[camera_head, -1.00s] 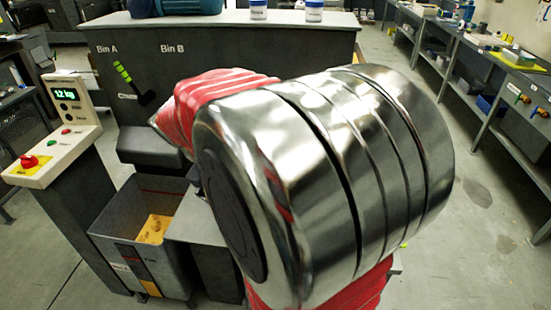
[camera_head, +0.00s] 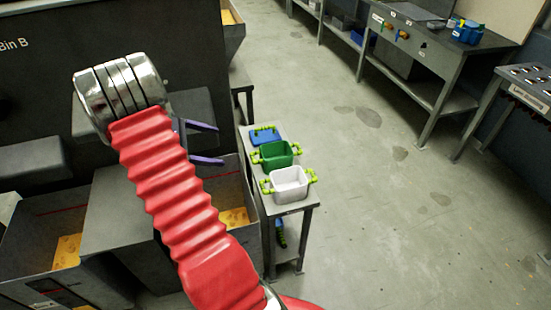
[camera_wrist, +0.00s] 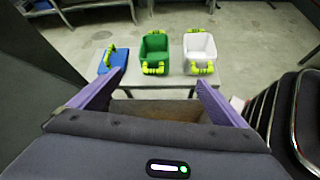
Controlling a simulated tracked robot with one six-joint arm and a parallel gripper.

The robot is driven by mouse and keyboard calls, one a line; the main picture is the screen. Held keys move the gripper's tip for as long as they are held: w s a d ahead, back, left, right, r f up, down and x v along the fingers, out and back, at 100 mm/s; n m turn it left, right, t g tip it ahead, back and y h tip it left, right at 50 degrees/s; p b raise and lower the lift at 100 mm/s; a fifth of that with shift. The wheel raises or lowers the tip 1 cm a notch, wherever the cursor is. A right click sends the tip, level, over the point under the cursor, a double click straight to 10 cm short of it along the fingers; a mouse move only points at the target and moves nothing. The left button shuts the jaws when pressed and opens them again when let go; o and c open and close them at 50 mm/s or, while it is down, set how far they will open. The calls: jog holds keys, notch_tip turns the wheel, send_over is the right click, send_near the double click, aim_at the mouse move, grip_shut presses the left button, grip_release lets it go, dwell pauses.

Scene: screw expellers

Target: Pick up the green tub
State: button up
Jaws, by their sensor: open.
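The green tub (camera_head: 276,155) has yellow-green handles and stands on a small grey table (camera_head: 296,207), between a blue item and a white tub. In the wrist view the green tub (camera_wrist: 154,48) is upright, beyond and between my fingers. My gripper (camera_head: 219,144) is open and empty, with purple fingers pointing toward the tubs. It is apart from the green tub, to its left in the head view. In the wrist view my gripper (camera_wrist: 150,84) shows both fingers spread wide.
The white tub (camera_head: 290,184) stands close beside the green one. The blue item (camera_head: 265,137) with a green handle lies on its other side. A grey bin (camera_head: 238,205) stands left of the table. Open floor (camera_head: 370,200) lies to the right.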

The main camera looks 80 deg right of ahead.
aim_at(276, 150)
jog(key=s+d+f+n+g, duration=0.1)
jog(key=s+d+f+g, duration=0.1)
jog(key=s+d+f, duration=0.4)
notch_tip(276, 150, down, 2)
jog(key=shift+s+d+f+n+g, duration=0.1)
jog(key=shift+s+d+n+g, duration=0.3)
jog(key=shift+d, duration=0.75)
jog(key=x, duration=0.8)
jog(key=shift+s+d, duration=0.1)
jog(key=shift+d, duration=0.05)
jog(key=shift+s, duration=0.1)
jog(key=shift+d, duration=0.1)
jog(key=shift+x, duration=2.6)
jog(key=shift+d, duration=0.15)
jog(key=shift+c, duration=0.4)
